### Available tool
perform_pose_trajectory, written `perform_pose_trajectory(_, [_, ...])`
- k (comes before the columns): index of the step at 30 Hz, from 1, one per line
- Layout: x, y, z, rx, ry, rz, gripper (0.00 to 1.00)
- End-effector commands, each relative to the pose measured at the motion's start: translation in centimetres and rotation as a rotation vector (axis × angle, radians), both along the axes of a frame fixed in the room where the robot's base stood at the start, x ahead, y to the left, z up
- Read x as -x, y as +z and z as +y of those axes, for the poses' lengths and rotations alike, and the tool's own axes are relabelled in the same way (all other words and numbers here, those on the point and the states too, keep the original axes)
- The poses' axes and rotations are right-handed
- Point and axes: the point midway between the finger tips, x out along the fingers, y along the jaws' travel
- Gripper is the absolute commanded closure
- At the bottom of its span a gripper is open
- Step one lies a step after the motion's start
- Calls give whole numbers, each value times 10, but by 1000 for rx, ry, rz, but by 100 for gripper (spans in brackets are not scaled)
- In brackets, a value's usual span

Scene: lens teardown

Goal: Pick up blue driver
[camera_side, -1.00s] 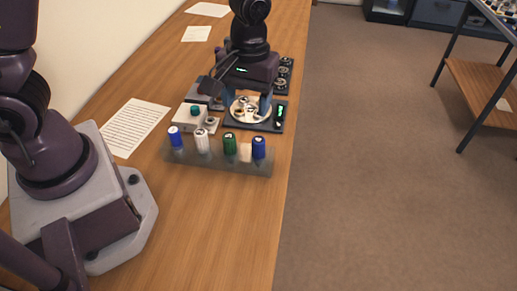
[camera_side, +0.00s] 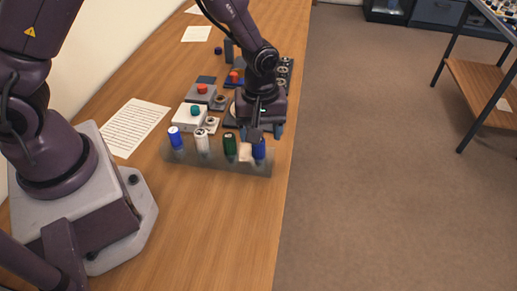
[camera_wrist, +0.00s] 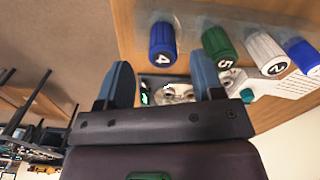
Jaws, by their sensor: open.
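Two blue-capped drivers stand in a grey, see-through rack (camera_side: 203,163). One blue driver (camera_side: 259,151) is at the rack's right end, and its cap (camera_wrist: 162,40) is marked 4 in the wrist view. The other blue driver (camera_side: 175,138) is at the left end and shows at the wrist view's right edge (camera_wrist: 302,53). My gripper (camera_side: 260,134) is open and empty, above and just behind the right-end blue driver. In the wrist view its fingers (camera_wrist: 163,80) are spread, with the cap marked 4 ahead of the gap between them, apparently untouched.
A green driver (camera_side: 230,146) and a white driver (camera_side: 202,141) stand between the blue ones. Behind the rack are boxes with a teal knob (camera_side: 195,111) and a red knob (camera_side: 202,89). Paper (camera_side: 135,127) lies at left. The table's right edge is close to the rack.

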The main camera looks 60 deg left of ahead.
Motion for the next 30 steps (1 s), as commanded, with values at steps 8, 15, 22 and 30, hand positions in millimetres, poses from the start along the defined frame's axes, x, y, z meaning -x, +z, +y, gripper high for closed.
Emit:
perform_pose_trajectory(8, [4,-40,1,0,0,4,39])
perform_pose_trajectory(15, [3,-46,1,1,0,0,39])
perform_pose_trajectory(22, [3,-46,1,0,0,1,73])
perform_pose_trajectory(30, [3,-46,1,0,0,1,90])
